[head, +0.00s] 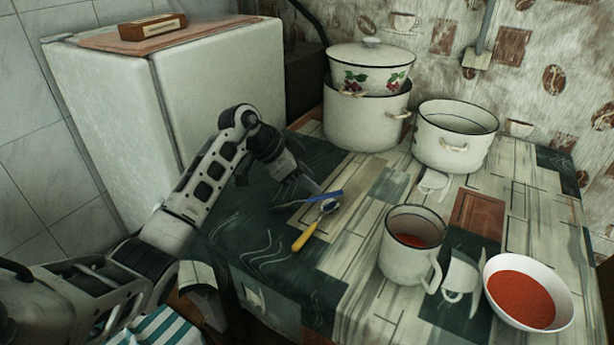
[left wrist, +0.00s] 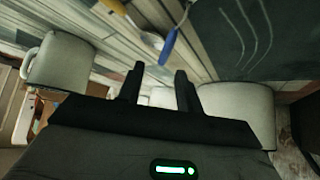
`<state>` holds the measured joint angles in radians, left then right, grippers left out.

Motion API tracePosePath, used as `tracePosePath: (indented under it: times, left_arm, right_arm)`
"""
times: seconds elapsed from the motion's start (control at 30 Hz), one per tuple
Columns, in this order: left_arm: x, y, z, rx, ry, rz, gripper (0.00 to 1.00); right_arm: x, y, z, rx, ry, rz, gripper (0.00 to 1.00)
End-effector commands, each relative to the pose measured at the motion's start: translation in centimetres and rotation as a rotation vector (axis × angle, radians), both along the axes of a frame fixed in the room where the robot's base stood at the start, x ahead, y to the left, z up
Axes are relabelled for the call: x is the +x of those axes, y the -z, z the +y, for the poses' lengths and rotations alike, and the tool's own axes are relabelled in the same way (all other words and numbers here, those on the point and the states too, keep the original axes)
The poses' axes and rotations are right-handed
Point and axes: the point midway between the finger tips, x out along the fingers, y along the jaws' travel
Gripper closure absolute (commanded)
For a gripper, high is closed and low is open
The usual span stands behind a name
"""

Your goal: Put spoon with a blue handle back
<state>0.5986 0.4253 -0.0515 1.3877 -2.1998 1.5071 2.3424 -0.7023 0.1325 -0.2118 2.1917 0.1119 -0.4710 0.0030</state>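The blue-handled spoon (head: 322,197) lies across the table near the tips of my left gripper; its bowl is hard to make out. Its blue handle (left wrist: 170,46) also shows in the left wrist view, beyond the fingertips. A yellow-handled spoon (head: 304,237) lies close beside it, its metal bowl near the blue handle. My left gripper (head: 304,184) points down beside the spoons. In the left wrist view its two fingers (left wrist: 158,82) are apart, with nothing held between them. My right gripper is in neither view.
A white mug (head: 407,266) with red contents and a bowl (head: 493,268) of red food stand at the right front. An open pot (head: 456,153) and stacked pots (head: 366,130) stand at the back. A white cabinet (head: 115,125) adjoins the table.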

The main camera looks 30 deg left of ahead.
Motion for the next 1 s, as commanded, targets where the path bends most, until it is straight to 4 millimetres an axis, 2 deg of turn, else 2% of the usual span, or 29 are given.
tracePosePath:
  times: [0.27,0.53,0.8,1.0]
  left_arm:
    - [0.0,-0.4,0.0,0.001,0.001,-0.002,0.65]
    - [-1.9,-4.0,2.4,0.004,-0.002,-0.002,0.65]
    - [-4.1,-8.0,5.0,0.004,-0.001,-0.003,0.65]
    - [-4.9,-9.4,5.8,0.0,-0.001,-0.001,0.65]
  right_arm:
    - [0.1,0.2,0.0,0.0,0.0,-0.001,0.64]
    - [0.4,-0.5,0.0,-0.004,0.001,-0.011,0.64]
    - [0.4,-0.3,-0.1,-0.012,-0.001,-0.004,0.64]
    - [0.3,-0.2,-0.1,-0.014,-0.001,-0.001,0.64]
